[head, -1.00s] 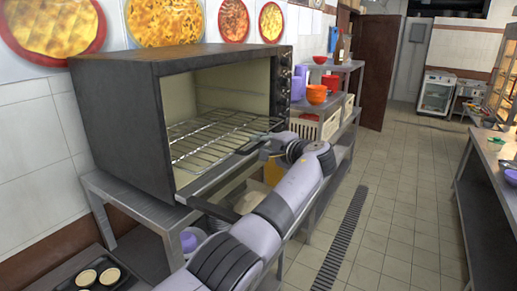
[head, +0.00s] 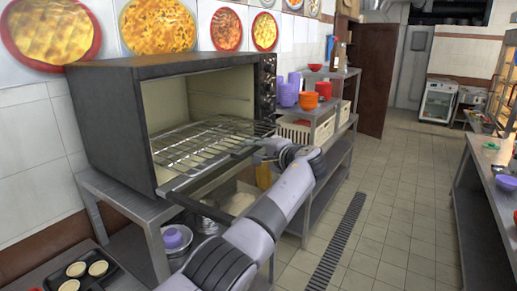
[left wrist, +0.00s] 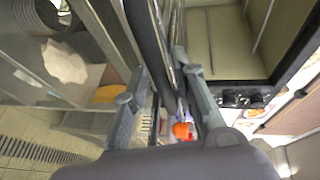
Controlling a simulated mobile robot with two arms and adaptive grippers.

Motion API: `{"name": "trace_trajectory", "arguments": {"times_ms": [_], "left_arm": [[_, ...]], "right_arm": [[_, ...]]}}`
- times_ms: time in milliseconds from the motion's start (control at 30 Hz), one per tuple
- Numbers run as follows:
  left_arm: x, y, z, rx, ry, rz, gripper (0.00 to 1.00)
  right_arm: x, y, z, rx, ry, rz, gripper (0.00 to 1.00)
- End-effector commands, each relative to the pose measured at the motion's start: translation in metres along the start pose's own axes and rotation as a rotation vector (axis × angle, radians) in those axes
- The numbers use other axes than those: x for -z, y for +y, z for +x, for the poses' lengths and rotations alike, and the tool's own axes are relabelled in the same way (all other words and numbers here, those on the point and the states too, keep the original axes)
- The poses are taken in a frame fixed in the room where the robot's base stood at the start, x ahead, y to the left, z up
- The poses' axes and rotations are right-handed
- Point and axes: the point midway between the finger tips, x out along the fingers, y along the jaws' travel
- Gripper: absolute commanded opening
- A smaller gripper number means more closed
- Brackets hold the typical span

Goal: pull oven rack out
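The oven rack (head: 200,143) is a silver wire grid inside the open dark toaster oven (head: 115,115). Its front part reaches out over the lowered oven door (head: 205,178). My left gripper (head: 256,146) is at the rack's front edge, near the right side of the opening. In the left wrist view, the two fingers (left wrist: 163,85) stand on either side of thin metal bars and a dark strip. They appear closed on the rack's front edge, though the contact is partly hidden. My right gripper is not in view.
The oven stands on a metal table (head: 125,205). A shelf with purple and orange bowls (head: 309,102) stands to the right. A muffin tray (head: 85,272) is at the lower left. The tiled floor (head: 385,200) is clear.

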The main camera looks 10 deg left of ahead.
Motion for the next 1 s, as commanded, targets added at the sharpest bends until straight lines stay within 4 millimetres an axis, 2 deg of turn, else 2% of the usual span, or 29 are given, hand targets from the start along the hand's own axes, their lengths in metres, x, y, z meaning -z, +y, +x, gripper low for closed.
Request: {"name": "trace_trajectory", "arguments": {"times_ms": [33, 133, 433, 567, 733, 1000], "left_arm": [[-0.002, 0.006, 0.002, -0.009, -0.006, 0.004, 0.24], [-0.002, 0.004, 0.002, -0.006, -0.005, 0.004, 0.31], [0.0, 0.0, -0.001, 0.002, 0.001, 0.003, 0.32], [0.001, -0.001, -0.01, 0.004, 0.003, 0.003, 0.32], [0.001, 0.0, -0.035, 0.002, 0.003, 0.0, 0.32], [0.0, 0.002, -0.092, -0.003, 0.001, 0.002, 0.32]], "right_arm": [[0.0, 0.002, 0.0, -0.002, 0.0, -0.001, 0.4], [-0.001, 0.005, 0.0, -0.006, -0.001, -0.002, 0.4], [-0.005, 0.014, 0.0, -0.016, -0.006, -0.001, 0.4], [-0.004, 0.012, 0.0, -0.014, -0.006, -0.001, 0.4], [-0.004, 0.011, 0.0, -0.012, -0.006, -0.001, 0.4], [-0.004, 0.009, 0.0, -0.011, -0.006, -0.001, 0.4]]}}
